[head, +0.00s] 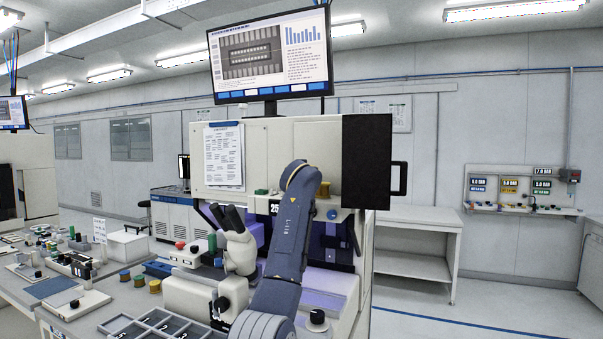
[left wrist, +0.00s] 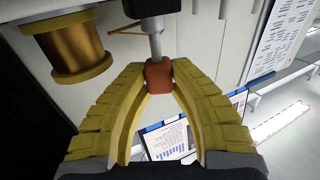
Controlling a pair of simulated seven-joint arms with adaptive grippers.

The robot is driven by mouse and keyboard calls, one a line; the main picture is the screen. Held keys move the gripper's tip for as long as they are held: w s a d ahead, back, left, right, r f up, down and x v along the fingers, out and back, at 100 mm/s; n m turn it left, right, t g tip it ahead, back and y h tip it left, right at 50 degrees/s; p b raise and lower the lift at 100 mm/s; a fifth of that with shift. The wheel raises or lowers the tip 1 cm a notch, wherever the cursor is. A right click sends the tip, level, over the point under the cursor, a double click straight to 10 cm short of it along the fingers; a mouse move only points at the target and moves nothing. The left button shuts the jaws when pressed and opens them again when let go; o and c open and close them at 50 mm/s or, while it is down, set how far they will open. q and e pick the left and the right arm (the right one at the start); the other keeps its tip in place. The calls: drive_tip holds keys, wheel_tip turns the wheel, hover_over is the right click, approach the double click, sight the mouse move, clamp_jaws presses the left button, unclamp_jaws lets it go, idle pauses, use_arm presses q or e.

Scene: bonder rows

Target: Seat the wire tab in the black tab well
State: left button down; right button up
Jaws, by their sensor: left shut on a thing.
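In the left wrist view my left gripper (left wrist: 159,73) has its yellow fingers shut on a small red-brown block (left wrist: 158,84), which seems to be the wire tab. A silver rod (left wrist: 155,45) below a black collar (left wrist: 151,24) lies right behind the block in the picture; I cannot tell whether they touch. A copper-coloured wire spool (left wrist: 72,45) is at the upper left, apart from the fingers. In the head view my arm reaches up to the front of the bonder (head: 285,150), and its gripper is hidden. I cannot make out the black tab well. My right gripper is not in view.
A microscope (head: 240,252) stands just left of my arm. A black panel with a handle (head: 367,160) sticks out at the bonder's right. A divided grey tray (head: 150,325) and several small knobs are on the bench at lower left. The floor at right is clear.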

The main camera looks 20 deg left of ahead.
use_arm(q)
drive_tip(key=shift+f, duration=0.7)
idle(1.0)
drive_tip(key=c, duration=1.1)
unclamp_jaws()
drive_tip(key=shift+c, duration=0.2)
drive_tip(key=shift+r, duration=0.1)
drive_tip(key=shift+d, duration=0.1)
drive_tip(key=shift+s+d, duration=0.2)
drive_tip(key=shift+s, duration=0.25)
drive_tip(key=v, duration=1.1)
drive_tip(key=shift+a, duration=0.15)
